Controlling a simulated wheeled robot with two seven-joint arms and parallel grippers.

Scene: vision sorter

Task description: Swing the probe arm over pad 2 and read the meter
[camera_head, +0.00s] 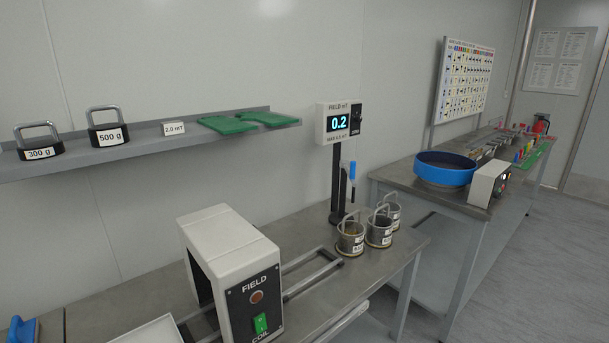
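A slim blue-and-dark piece (350,172), which looks like the probe, hangs upright beside the post. I cannot make out a probe arm or a numbered pad; pad 2 cannot be picked out. Neither of my grippers is in view.
Three handled metal pots (350,238) stand near the post. A white field coil box (232,265) with a green switch stands over rails (312,270). A shelf (200,143) above holds two weights, a "2.0 mT" card and green cloths. A blue round pan (445,170) is on the farther bench.

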